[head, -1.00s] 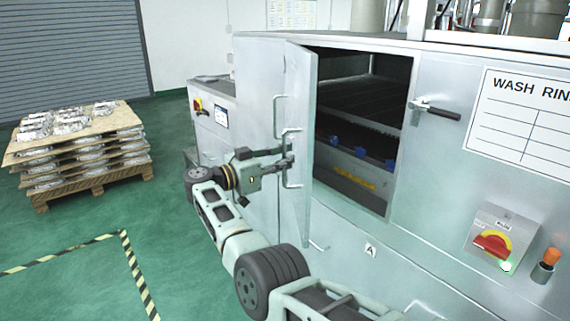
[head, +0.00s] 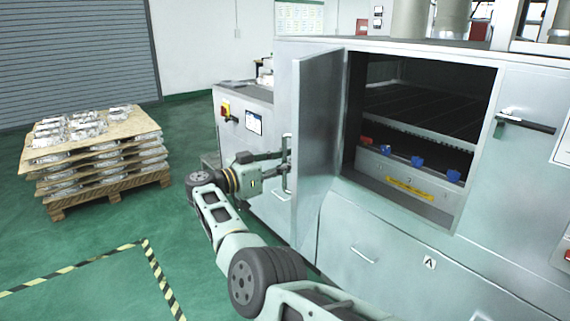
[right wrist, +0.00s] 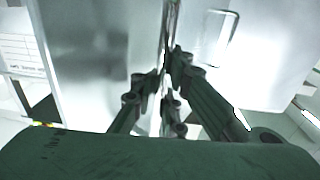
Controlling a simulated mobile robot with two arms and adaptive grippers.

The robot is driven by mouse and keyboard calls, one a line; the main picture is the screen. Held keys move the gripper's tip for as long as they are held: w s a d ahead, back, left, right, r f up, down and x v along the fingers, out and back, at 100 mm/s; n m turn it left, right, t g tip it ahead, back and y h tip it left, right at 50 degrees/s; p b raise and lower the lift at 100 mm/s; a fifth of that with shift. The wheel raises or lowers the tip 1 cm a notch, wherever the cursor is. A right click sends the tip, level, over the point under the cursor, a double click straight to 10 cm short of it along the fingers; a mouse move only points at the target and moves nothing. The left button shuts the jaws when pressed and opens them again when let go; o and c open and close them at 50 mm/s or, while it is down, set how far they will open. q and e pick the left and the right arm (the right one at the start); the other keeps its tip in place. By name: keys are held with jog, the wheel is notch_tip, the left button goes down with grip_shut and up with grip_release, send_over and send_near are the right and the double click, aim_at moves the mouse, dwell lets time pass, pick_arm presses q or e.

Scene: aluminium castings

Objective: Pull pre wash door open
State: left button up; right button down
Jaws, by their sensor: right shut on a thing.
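The pre wash door (head: 318,145) is a pale metal panel hinged at its left side of the washer opening. It stands open, swung out from the machine. Its handle (head: 287,185) is a thin metal bar on the door's outer face. My right gripper (head: 282,164) is shut on the handle. In the right wrist view, the fingers (right wrist: 165,92) close around a narrow upright bar, partly hidden by the fingers. The opening (head: 415,120) shows a dark inside, a ledge with red and blue clips, and a yellow label. My left gripper is not in view.
A control box with a red switch (head: 225,109) is on the lower cabinet (head: 242,122) behind the gripper. A pallet with stacked castings (head: 95,170) stands at left. Green floor with striped tape (head: 160,275) lies clear between the pallet and my arm.

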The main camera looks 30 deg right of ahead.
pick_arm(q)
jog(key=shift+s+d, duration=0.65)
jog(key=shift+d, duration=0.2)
pick_arm(e)
jog(key=shift+w+a+f, duration=0.3)
jog(key=shift+a+f, duration=0.1)
jog(key=shift+f, duration=0.1)
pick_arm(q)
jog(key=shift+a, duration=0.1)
pick_arm(e)
jog(key=c, duration=2.2)
grip_release()
jog(key=o, duration=0.4)
jog(key=shift+w+a+r, duration=0.1)
jog(key=shift+a+r, duration=0.2)
jog(key=shift+a, duration=0.05)
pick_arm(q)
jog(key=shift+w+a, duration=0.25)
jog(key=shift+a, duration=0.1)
pick_arm(e)
jog(key=shift+s+a+r, duration=0.1)
jog(key=shift+a, duration=1.65)
jog(key=shift+s+a, duration=0.1)
jog(key=shift+a, duration=1.65)
